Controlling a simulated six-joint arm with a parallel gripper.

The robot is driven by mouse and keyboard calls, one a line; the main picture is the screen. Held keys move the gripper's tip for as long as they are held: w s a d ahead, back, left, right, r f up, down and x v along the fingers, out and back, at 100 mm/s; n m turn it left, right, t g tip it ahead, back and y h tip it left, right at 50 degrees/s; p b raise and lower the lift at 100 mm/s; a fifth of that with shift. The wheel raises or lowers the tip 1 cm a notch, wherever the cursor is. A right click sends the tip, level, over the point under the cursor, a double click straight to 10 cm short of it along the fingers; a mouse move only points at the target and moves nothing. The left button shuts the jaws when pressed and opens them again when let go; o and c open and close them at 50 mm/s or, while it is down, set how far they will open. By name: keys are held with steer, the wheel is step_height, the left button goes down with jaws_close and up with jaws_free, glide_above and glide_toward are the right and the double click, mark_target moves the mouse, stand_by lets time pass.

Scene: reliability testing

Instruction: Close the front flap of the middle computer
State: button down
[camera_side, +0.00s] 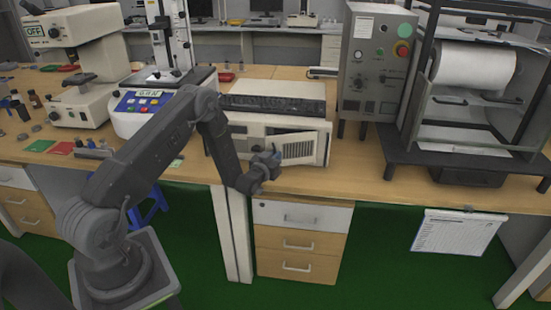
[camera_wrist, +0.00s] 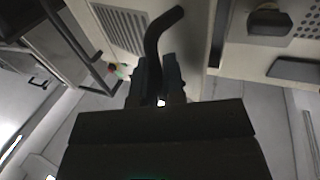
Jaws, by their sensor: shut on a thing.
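The beige computer (camera_side: 245,133) lies flat on the bench with a dark keyboard (camera_side: 270,104) on top. Its front flap (camera_side: 298,149), with a vent grille, stands ajar and angled out from the case. My gripper (camera_side: 270,163) is at the left part of the flap, just in front of the computer. In the wrist view, my gripper (camera_wrist: 161,78) is shut on a curved black handle (camera_wrist: 155,38) next to the flap's grille (camera_wrist: 121,28). The handle's far end shows past the fingers; its gripped part is hidden between them.
A grey control box (camera_side: 372,75) and a black rack with a paper roll (camera_side: 472,65) stand to the right. Drawers (camera_side: 298,242) are below the bench edge.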

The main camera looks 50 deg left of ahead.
steer(key=c, duration=1.5)
jaws_free()
steer(key=v, duration=1.4)
steer(key=shift+w, duration=0.1)
steer(key=shift+c, duration=0.4)
